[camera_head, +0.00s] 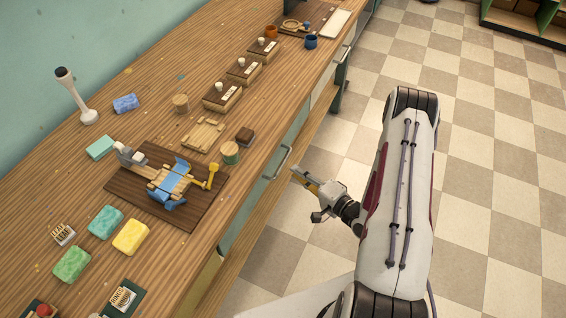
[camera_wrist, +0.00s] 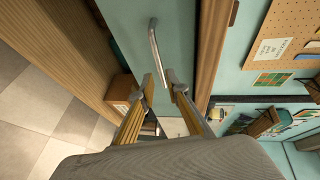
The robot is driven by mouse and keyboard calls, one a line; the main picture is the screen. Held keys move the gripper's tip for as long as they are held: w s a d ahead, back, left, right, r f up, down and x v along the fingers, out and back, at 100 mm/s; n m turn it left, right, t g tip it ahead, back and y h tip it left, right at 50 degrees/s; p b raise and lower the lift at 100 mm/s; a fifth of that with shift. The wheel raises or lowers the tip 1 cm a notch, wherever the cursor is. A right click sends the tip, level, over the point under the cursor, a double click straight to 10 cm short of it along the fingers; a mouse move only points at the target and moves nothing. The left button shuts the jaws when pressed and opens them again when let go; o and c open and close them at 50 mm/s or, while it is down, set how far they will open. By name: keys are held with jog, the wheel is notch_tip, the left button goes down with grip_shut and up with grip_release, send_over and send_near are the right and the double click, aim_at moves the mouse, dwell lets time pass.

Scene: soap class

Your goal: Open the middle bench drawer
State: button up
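The teal drawer front (camera_head: 258,194) below the bench's front edge looks shut and flush. Its metal bar handle (camera_head: 283,160) sticks out over the floor side. In the wrist view the teal front (camera_wrist: 186,25) fills the upper middle, with the bent bar handle (camera_wrist: 154,48) running down it. Contact does not show.
The wooden bench top (camera_head: 150,80) carries soap bars, small boxes and a wooden board (camera_head: 200,215) with a blue device. Another handle (camera_head: 345,53) shows farther along the front. A lower wooden ledge (camera_head: 245,240) runs below the drawers. The tiled floor (camera_head: 470,150) is open.

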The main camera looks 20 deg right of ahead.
aim_at(283, 162)
jog(key=shift+w, duration=0.1)
jog(key=shift+x, duration=3.8)
grip_shut()
